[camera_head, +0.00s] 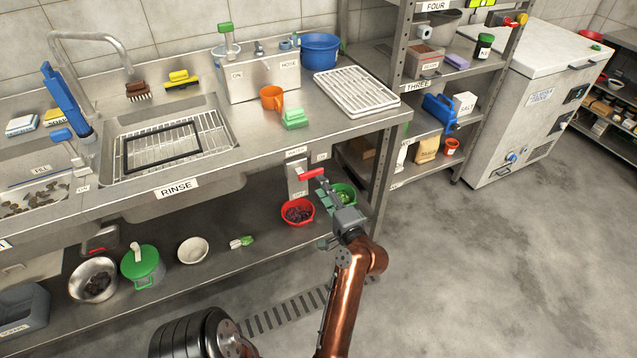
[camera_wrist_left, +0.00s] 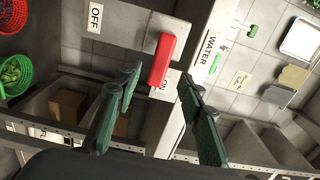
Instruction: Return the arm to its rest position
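My left gripper (camera_head: 328,192) is at the front of the steel counter, just below the red lever (camera_head: 311,173). In the left wrist view, its two dark green fingers (camera_wrist_left: 158,82) are spread apart. The red lever (camera_wrist_left: 166,58) shows beyond and between the fingertips, with its lower end by the ON label; the OFF label (camera_wrist_left: 95,18) is to its left. Nothing is visibly held; whether a finger touches the lever cannot be told. My copper left arm (camera_head: 348,290) reaches up from the bottom of the head view. My right gripper is in neither view.
A red bowl (camera_head: 298,211) and a green basket (camera_head: 345,192) stand on the lower shelf close to the gripper. The counter's front edge and leg (camera_head: 382,170) are near. A shelf rack (camera_head: 425,85) stands behind right. The floor (camera_head: 500,260) at right is clear.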

